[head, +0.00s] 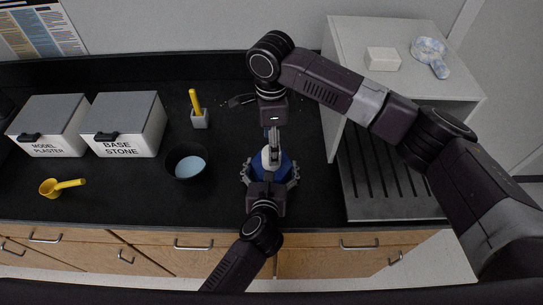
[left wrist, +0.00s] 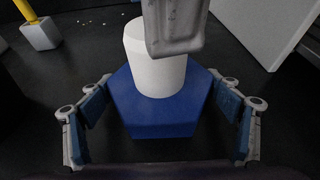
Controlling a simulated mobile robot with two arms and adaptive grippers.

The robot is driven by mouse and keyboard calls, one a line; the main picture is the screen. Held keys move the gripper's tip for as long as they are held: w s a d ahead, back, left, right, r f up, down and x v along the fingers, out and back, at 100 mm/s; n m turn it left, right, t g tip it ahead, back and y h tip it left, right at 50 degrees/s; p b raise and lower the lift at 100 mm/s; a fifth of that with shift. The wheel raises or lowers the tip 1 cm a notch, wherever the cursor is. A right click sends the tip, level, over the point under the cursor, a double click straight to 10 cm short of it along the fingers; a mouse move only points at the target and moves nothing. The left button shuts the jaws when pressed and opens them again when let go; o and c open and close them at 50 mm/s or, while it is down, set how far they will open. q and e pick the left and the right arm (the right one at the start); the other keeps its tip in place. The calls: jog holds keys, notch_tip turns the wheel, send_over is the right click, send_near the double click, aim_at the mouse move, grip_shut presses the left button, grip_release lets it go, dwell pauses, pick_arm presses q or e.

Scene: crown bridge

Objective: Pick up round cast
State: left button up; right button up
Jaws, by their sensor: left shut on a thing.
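The white round cast (left wrist: 152,68) stands upright in a blue hexagonal base (left wrist: 165,128) on the black counter. In the head view the cast (head: 266,160) is partly hidden by my grippers, with the blue base (head: 286,166) around its foot. My left gripper (head: 270,172) comes from the front, its two fingers at opposite sides of the blue base, shut on it. My right gripper (head: 272,136) points down from above. Its grey finger overlaps the cast's upper part in the left wrist view; contact and jaw opening are unclear.
A dark bowl (head: 178,169) with pale blue contents stands left of the base. A grey holder (head: 200,120) with a yellow-handled tool is behind it. Boxes marked model plaster (head: 50,122) and base stone (head: 128,122), plus a yellow scoop (head: 50,187), are further left. A white shelf (head: 345,70) rises at right.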

notch_tip(320, 180, down, 3)
jog(key=shift+f, duration=0.15)
jog(key=shift+c, duration=0.3)
jog(key=c, duration=1.3)
notch_tip(320, 180, up, 10)
jog(key=shift+r, duration=0.1)
